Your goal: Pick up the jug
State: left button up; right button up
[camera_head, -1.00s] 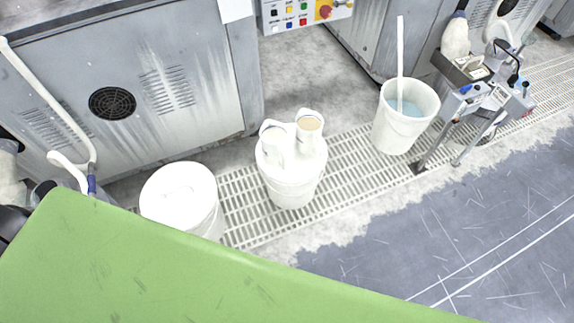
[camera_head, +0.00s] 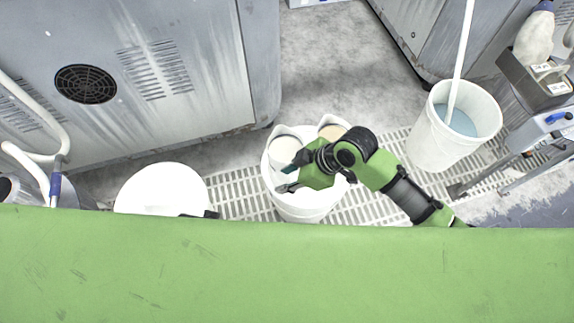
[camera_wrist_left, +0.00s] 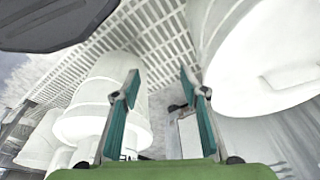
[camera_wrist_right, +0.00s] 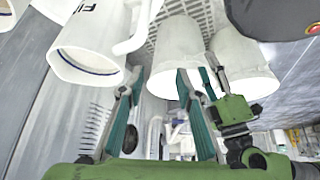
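Two pale jugs stand side by side on the lid of a white bucket (camera_head: 305,208): the left jug (camera_head: 286,148) has a whitish top, the right jug (camera_head: 331,131) a beige top. My right gripper (camera_head: 285,178) is over the near side of that lid, close in front of the left jug, and its arm partly hides the right jug. In the right wrist view its fingers (camera_wrist_right: 160,76) are apart and empty, and a jug (camera_wrist_right: 88,45) with dark lettering is at the upper left, outside them. My left gripper (camera_wrist_left: 160,76) is open and empty between white buckets.
A lidded white bucket (camera_head: 160,188) stands at the left. An open bucket (camera_head: 437,130) with bluish liquid and a white stick stands at the right. A grey machine cabinet (camera_head: 200,60) is behind, and a grey stand (camera_head: 530,80) at far right.

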pick_arm(q)
notch_tip(320, 180, down, 6)
jog(key=s+b, duration=0.1)
pick_arm(e)
jog(key=w+d+n+g+h, duration=0.2)
jog(key=w+d+n+g, duration=0.15)
jog(key=d+n, duration=0.3)
jog(key=shift+m+t, duration=0.35)
jog(key=shift+t, duration=0.1)
jog(key=shift+w+b+x, duration=0.1)
jog(key=shift+b+x, duration=0.75)
jog(key=shift+x, duration=2.45)
jog(key=shift+w+b+x, duration=0.15)
jog(key=shift+b+x, duration=0.65)
jog(key=shift+x, duration=2.55)
jog(key=shift+d, duration=0.1)
grip_shut()
pick_arm(q)
notch_tip(320, 180, up, 10)
jog(key=w, duration=0.1)
jog(key=shift+w, duration=0.4)
pick_arm(e)
jog(key=shift+w+r, duration=0.1)
jog(key=shift+w, duration=0.05)
